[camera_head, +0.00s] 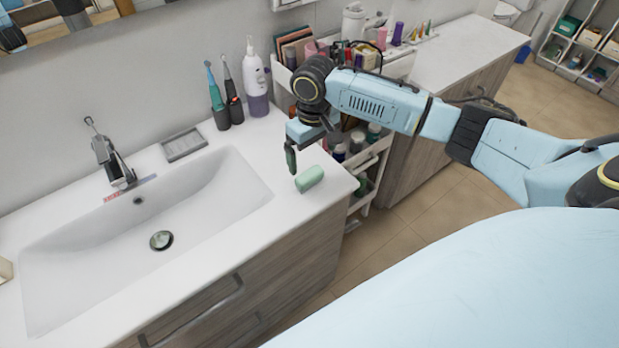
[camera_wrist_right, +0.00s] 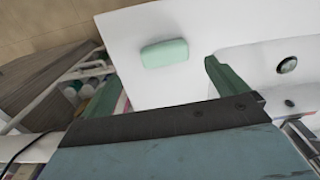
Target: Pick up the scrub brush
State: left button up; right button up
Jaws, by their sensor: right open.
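A mint-green, rounded block, which I take to be the scrub brush (camera_head: 309,178), lies on the white counter near its right front corner, beside the sink. In the right wrist view the brush (camera_wrist_right: 165,53) sits just beyond the fingertips, between their lines. My right gripper (camera_head: 293,162) points down above the counter, just behind and left of the brush. It is open and empty; both green fingers (camera_wrist_right: 164,72) show wide apart in the right wrist view. I see no contact with the brush. My left gripper is not in view.
The sink basin (camera_head: 155,215) with its faucet (camera_head: 110,160) is to the left. A cart (camera_head: 372,160) full of bottles stands beyond the counter's right edge.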

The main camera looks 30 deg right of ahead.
aim_at(309, 173)
jog(key=f, duration=0.8)
jog(key=shift+w+a, duration=0.15)
jog(key=shift+a, duration=0.2)
jog(key=c, duration=1.1)
jog(key=shift+o, duration=0.2)
jog(key=shift+r, duration=5.1)
